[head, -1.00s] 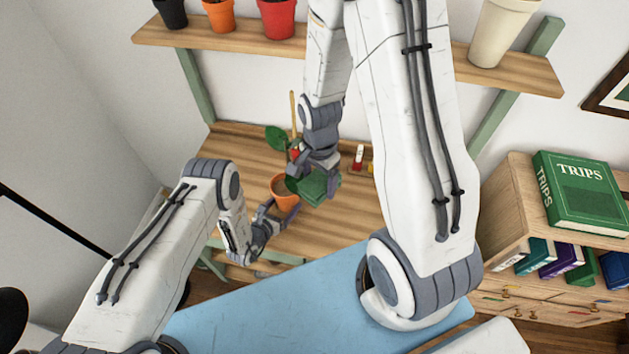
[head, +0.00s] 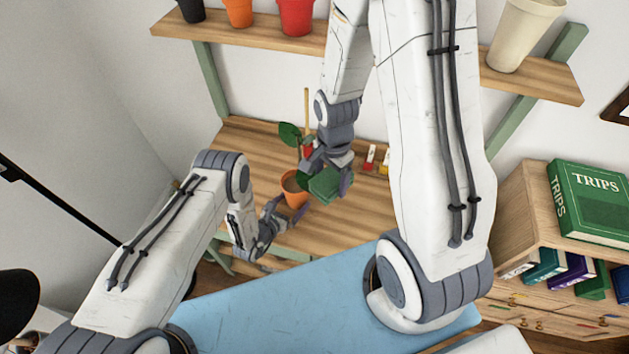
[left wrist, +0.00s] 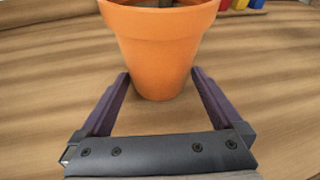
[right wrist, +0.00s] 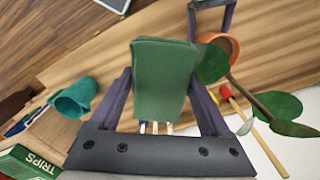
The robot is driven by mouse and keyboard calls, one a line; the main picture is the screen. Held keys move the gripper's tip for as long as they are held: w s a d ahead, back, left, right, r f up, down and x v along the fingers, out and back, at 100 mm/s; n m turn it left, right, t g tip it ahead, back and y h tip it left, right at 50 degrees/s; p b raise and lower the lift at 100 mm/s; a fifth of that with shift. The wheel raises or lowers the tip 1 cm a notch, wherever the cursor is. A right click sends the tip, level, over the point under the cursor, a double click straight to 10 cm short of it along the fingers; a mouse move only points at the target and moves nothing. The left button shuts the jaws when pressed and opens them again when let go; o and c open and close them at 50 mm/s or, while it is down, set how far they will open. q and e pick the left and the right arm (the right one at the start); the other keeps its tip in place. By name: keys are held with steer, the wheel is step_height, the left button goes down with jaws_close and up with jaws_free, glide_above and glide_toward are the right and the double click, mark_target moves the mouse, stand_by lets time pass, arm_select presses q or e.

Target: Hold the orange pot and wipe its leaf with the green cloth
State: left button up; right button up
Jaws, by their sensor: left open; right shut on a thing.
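The orange pot (head: 295,188) stands on the wooden table, holding a plant with broad green leaves (head: 290,134). My left gripper (head: 286,212) is open at the pot; in the left wrist view its fingers (left wrist: 160,78) lie to either side of the lower pot (left wrist: 158,45), with small gaps visible. My right gripper (head: 330,180) is shut on the folded green cloth (head: 324,184), just right of the pot and plant. The right wrist view shows the cloth (right wrist: 165,70) between its fingers and the leaves (right wrist: 281,104) at right. The cloth appears apart from the leaves.
A red tool (right wrist: 223,91) with a long wooden handle is near the plant. Small red and yellow items (head: 371,157) stand at the table's back. The shelf (head: 272,37) above bears pots. A bookcase with a green book (head: 590,197) is at right.

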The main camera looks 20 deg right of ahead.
arm_select(q)
steer(key=v, duration=1.1)
steer(key=shift+r, duration=0.15)
